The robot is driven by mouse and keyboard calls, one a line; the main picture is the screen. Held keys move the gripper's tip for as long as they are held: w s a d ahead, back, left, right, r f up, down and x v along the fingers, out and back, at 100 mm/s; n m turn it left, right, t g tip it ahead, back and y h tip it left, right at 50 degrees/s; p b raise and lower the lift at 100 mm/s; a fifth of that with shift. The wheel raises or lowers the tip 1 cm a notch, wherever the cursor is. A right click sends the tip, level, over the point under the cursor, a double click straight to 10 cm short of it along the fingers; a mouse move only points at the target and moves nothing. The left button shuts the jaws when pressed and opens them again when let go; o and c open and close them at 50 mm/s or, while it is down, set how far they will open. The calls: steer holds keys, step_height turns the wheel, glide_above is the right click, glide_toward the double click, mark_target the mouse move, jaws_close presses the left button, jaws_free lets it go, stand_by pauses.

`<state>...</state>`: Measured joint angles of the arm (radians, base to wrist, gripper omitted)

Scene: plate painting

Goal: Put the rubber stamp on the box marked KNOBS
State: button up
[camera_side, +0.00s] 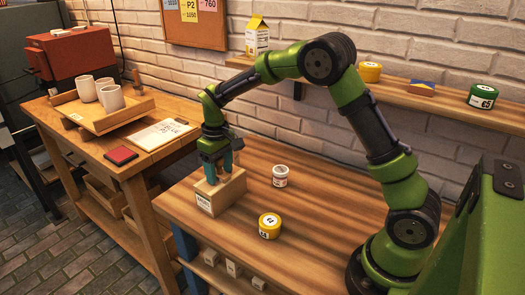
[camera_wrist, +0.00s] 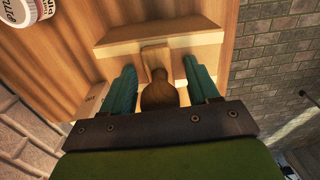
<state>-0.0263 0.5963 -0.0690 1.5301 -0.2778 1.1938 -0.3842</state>
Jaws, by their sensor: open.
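The rubber stamp is a wooden piece with a rounded brown handle (camera_wrist: 158,95). In the side view the stamp (camera_side: 212,179) is small, below my gripper and at the top of a pale wooden box (camera_side: 231,192). The box has a white label on its front, too small to read. It stands at the table's left end, and its pale wood also shows in the wrist view (camera_wrist: 190,45). My gripper (camera_side: 219,160) is over the box with its teal fingers open. In the wrist view the fingers (camera_wrist: 160,82) stand either side of the handle with gaps. The stamp's base is partly hidden.
A white jar (camera_side: 280,176) and a yellow tin (camera_side: 270,226) stand right of the box on the table. The side bench (camera_side: 160,157) holds a tray (camera_side: 117,118) with white mugs, a paper sheet and a red pad (camera_side: 121,155). A wall shelf (camera_side: 410,92) runs behind my arm.

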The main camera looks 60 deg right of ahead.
step_height(320, 180, up, 12)
steer(key=shift+r, duration=0.2)
steer(key=s+a+r+m+t+y, duration=0.1)
steer(key=s+a+m+t, duration=0.1)
steer(key=s, duration=1)
steer(key=s+a+r+m+t+y, duration=0.1)
steer(key=s+t, duration=0.4)
steer(key=s, duration=0.7)
steer(key=shift+a+r+m, duration=0.5)
steer(key=shift+a+r, duration=0.15)
